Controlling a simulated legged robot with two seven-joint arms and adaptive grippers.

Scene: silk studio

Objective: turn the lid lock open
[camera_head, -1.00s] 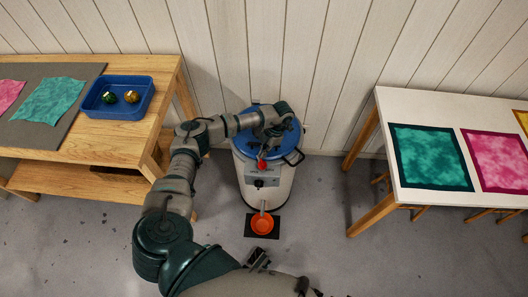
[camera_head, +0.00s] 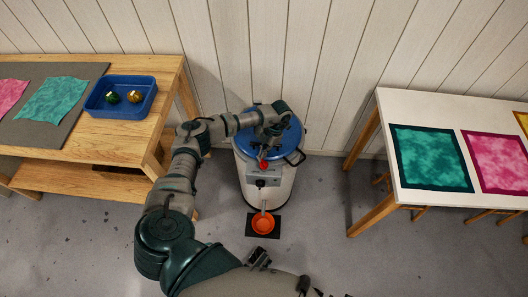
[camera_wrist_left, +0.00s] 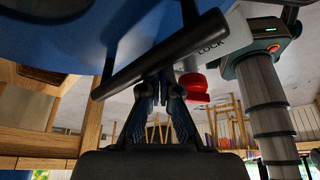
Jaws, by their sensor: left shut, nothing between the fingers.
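A pale, upright drum (camera_head: 266,190) with a blue lid (camera_head: 245,143) stands on the floor by the wall. My left gripper (camera_head: 264,150) is over the front of the lid, pointing toward the front edge. In the left wrist view the gripper (camera_wrist_left: 165,95) is shut and empty, with its fingertips at a black lock bar (camera_wrist_left: 160,55). Whether they touch the bar cannot be told. The bar lies slanted beside a white plate (camera_wrist_left: 228,45) marked LOCK. A red knob (camera_wrist_left: 195,85) is just right of the fingers; it also shows in the head view (camera_head: 264,165).
A wooden table (camera_head: 120,140) with a blue tray (camera_head: 91,112) stands left, and a white table (camera_head: 408,205) with dyed cloths right.

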